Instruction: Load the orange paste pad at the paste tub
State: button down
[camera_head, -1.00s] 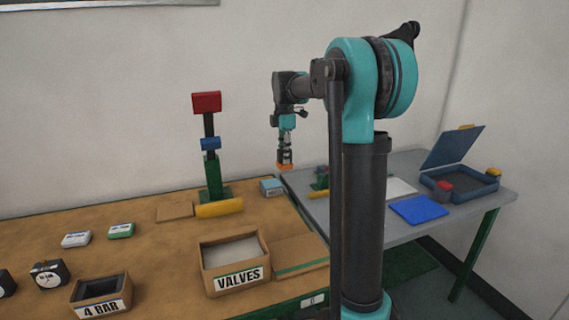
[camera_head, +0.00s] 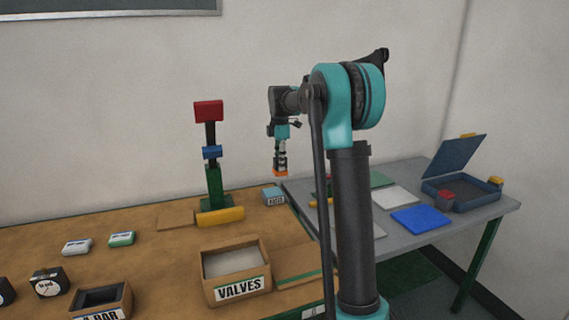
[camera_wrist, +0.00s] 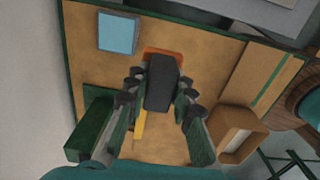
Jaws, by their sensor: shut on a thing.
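My gripper (camera_head: 280,157) hangs from the arm, pointing down, in the head view. It is shut on the dark handle of the orange paste pad (camera_head: 280,172), whose orange face points down. In the wrist view the dark handle (camera_wrist: 161,82) sits between the fingers and an orange rim (camera_wrist: 165,52) shows beyond it. A small light blue tub with a label (camera_head: 274,197), likely the paste tub, stands at the wooden bench's right end. The pad is above it in the picture, apart from it. The wrist view shows the tub's blue top (camera_wrist: 118,33) left of and beyond the pad.
Left of the tub stands a green post (camera_head: 214,182) with blue and red blocks, and a yellow bar (camera_head: 220,216) lies before it. The VALVES box (camera_head: 238,290) is nearer. A grey table (camera_head: 462,217) at right holds a blue pad (camera_head: 420,218) and an open case (camera_head: 458,188).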

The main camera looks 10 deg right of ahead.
jog(key=shift+w+a+f, duration=0.35)
jog(key=shift+w+f, duration=1.25)
jog(key=shift+f, duration=0.45)
jog(key=shift+w+a+f, duration=0.35)
jog(key=shift+w+f, duration=1.25)
jog(key=shift+f, duration=0.45)
jog(key=shift+w+a+f, duration=0.35)
jog(key=shift+w+f, duration=1.25)
jog(key=shift+f, duration=0.45)
jog(key=shift+f, duration=0.6)
jog(key=shift+r, duration=0.1)
notch_tip(320, 180, up, 7)
